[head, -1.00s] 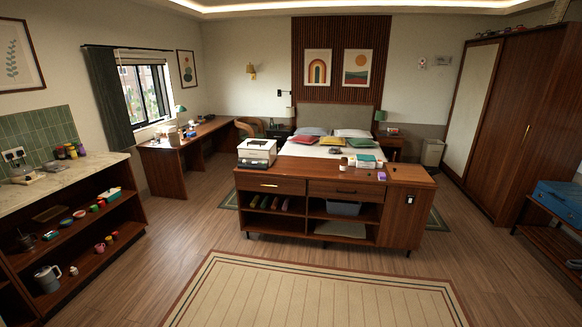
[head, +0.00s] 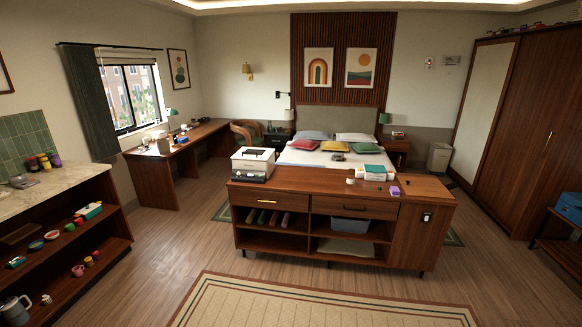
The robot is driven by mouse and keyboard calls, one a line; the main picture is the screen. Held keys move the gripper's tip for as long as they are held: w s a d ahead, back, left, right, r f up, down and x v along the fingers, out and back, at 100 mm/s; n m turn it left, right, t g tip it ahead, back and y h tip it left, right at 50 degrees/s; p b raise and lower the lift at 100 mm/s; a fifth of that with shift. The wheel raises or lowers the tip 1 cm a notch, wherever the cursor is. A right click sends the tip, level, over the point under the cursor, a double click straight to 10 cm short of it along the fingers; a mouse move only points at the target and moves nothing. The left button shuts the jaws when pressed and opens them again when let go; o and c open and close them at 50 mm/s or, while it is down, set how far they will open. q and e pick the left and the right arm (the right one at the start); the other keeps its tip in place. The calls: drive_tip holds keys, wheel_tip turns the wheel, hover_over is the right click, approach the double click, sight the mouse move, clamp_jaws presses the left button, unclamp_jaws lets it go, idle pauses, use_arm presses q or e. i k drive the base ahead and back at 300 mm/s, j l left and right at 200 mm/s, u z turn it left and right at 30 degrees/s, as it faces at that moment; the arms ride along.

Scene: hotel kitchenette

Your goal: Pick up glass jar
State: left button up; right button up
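I cannot make out a glass jar for certain. Small items stand on the wooden sideboard (head: 300,184), among them a small pale container (head: 351,180) too small to identify. Several colored jars or canisters (head: 44,161) stand on the marble counter (head: 62,186) at the left; I cannot tell whether any is glass. Neither of my grippers is in the head view.
Open shelves (head: 100,250) under the counter hold mugs, bowls and a grey kettle (head: 15,310). A white printer (head: 253,163) sits on the sideboard's left end. A striped rug (head: 320,305) lies on clear floor in front. A blue case (head: 569,206) is at the right.

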sight(350, 178)
drive_tip(key=i, duration=2.5)
drive_tip(key=i+z, duration=0.2)
drive_tip(key=i, duration=0.25)
drive_tip(key=i+j+z, duration=0.25)
drive_tip(key=i, duration=0.2)
drive_tip(key=i+j+z, duration=0.2)
drive_tip(key=i, duration=0.25)
